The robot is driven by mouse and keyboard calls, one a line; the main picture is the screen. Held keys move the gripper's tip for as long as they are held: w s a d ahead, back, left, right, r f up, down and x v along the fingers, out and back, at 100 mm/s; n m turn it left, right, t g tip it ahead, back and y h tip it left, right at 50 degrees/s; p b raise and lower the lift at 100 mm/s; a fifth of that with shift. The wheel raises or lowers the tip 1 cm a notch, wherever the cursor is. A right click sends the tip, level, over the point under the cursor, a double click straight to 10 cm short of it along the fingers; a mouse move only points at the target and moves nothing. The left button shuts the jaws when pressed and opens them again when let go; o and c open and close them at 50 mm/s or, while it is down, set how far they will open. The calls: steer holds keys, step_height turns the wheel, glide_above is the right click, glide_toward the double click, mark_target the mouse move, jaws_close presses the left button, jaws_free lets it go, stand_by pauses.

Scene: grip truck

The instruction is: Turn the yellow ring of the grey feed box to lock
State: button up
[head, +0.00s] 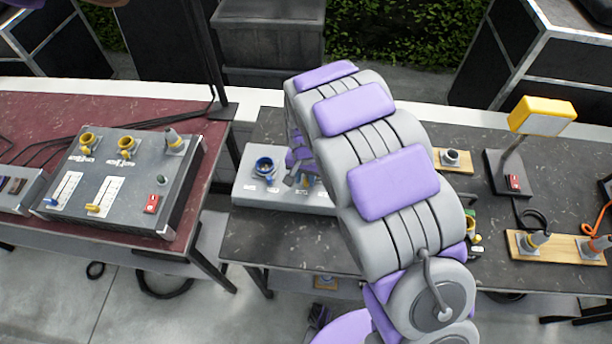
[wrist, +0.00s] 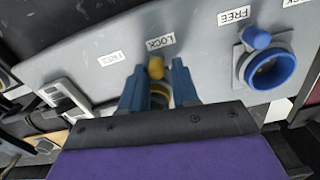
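The grey feed box (head: 240,188) stands on the dark table, partly hidden behind my arm in the head view. In the wrist view its grey face (wrist: 85,50) fills the upper part. My gripper (wrist: 158,85) has its two blue fingers on either side of the yellow ring (wrist: 158,96), close against it, and looks shut on it. The fingers hide the ring's sides. The ring's yellow tab (wrist: 156,68) shows between the fingertips and points at the LOCK label (wrist: 160,42). A FREE label (wrist: 112,59) is to its left.
A blue ring (wrist: 270,68) with a blue tab sits on the same box near another FREE label (wrist: 235,15); it also shows in the head view (head: 264,167). A control box (head: 120,175) stands on the red table at left. A yellow lamp (head: 542,116) and cable boards are at right.

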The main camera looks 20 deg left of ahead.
mark_target(305, 179)
steer(key=shift+o, duration=1.1)
step_height(305, 179, up, 17)
steer(key=p, duration=0.2)
steer(key=shift+a, duration=0.1)
